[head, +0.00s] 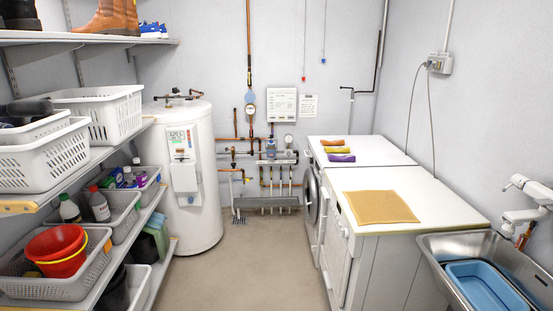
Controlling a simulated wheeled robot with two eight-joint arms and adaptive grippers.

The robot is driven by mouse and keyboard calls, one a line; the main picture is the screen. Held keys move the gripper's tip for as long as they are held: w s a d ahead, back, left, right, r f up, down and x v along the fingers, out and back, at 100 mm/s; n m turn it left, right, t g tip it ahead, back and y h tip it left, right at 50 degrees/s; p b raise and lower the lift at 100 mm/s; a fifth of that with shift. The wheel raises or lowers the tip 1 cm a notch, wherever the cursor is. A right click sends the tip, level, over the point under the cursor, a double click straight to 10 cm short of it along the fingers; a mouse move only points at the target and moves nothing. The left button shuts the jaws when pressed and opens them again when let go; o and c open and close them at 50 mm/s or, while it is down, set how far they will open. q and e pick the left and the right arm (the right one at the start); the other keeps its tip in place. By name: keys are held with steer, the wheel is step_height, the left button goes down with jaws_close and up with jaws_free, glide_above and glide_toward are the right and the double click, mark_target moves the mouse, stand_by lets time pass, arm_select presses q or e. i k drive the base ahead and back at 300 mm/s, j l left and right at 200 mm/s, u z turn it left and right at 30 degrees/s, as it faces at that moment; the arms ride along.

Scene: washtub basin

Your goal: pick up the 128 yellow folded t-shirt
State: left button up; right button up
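A yellow folded cloth (338,150) lies among small folded cloths near the back of the white machine tops, with an orange one (332,142) behind it and a purple one (341,158) in front. A larger flat, yellow-orange folded cloth (380,207) lies alone on the nearer white top (440,196). I cannot tell from this view which of the yellow cloths is the t-shirt numbered 128. Neither of my grippers is in view.
A metal sink (430,246) with a blue tub (488,288) stands at the right, below a white tap-like fixture (527,190). Shelves with baskets (45,155) line the left. A white water heater (190,215) stands at the back. The middle floor (255,265) is clear.

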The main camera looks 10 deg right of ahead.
mark_target(347, 150)
steer(key=i+z, duration=0.1)
steer(key=i, duration=2.3)
steer(key=i+j+z, duration=0.1)
steer(key=i+z, duration=0.3)
steer(key=i+j+z, duration=0.2)
steer(key=i+z, duration=0.15)
steer(key=i+j+z, duration=1.15)
steer(key=j, duration=0.15)
steer(key=i+j+z, duration=0.1)
steer(key=j+z, duration=0.25)
steer(key=j, duration=0.2)
steer(key=i+j+z, duration=0.1)
steer(key=j+z, duration=0.3)
steer(key=j, duration=0.2)
steer(key=j+z, duration=0.35)
steer(key=j, duration=0.3)
